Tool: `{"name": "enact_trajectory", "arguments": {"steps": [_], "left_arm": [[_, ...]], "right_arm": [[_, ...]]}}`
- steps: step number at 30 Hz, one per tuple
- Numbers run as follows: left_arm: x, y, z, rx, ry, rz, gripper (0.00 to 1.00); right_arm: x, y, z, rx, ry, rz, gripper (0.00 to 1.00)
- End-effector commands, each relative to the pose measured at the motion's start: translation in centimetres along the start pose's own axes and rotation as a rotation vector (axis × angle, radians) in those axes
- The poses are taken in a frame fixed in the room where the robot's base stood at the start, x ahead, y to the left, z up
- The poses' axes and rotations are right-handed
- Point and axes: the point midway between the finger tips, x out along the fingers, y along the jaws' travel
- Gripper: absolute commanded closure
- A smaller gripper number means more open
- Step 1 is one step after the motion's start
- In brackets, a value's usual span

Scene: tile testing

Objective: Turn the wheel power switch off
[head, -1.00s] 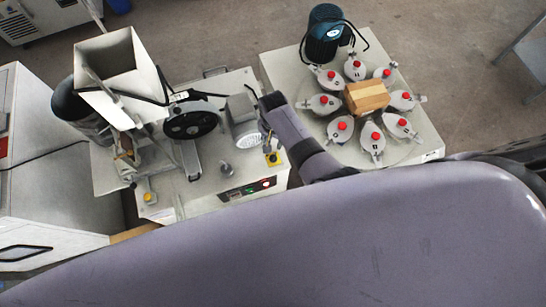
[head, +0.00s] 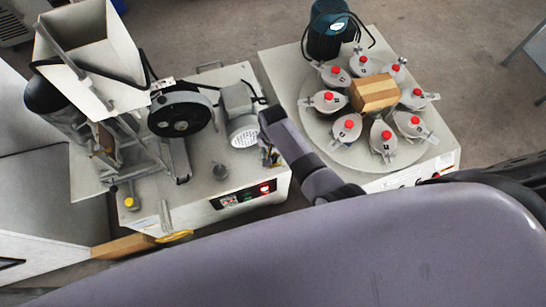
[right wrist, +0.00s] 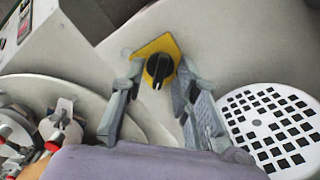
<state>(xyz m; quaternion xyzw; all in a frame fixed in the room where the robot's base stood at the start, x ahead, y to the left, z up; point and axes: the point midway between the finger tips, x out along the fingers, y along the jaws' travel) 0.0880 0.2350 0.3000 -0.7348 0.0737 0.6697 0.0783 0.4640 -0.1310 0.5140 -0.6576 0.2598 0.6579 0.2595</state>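In the right wrist view a black rotary switch knob (right wrist: 159,67) sits on a yellow plate (right wrist: 151,47); its ridge points roughly up and down the picture. My right gripper (right wrist: 158,88) is open, with one finger on each side of the knob. I cannot tell whether either finger touches it. In the head view my right gripper (head: 270,154) is at the machine's right edge, beside the grey motor (head: 243,120), and largely hides the switch. The black wheel (head: 181,116) is left of the motor. My left gripper is not in view.
A round turntable (head: 322,145) with several red-knobbed clamps and a wooden block (head: 374,92) stands to the right. A white hopper (head: 88,62) rises at the left. A panel with a red light (head: 264,189) is on the machine's front. A perforated cover (right wrist: 270,125) lies right of the gripper.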

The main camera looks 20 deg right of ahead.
Motion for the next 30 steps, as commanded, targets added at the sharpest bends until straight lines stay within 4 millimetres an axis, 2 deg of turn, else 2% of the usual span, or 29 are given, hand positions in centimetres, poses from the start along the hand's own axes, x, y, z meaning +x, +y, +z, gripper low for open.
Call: {"name": "enact_trajectory", "arguments": {"steps": [8,21,30], "left_arm": [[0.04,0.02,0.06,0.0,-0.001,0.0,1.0],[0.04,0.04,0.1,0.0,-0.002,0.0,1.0],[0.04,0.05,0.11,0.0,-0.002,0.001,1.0]], "right_arm": [[0.03,0.0,0.01,0.0,0.0,0.0,0.72],[0.04,0.0,0.02,0.0,0.0,0.0,1.0],[0.05,0.02,0.02,0.0,0.0,0.001,1.0]]}}
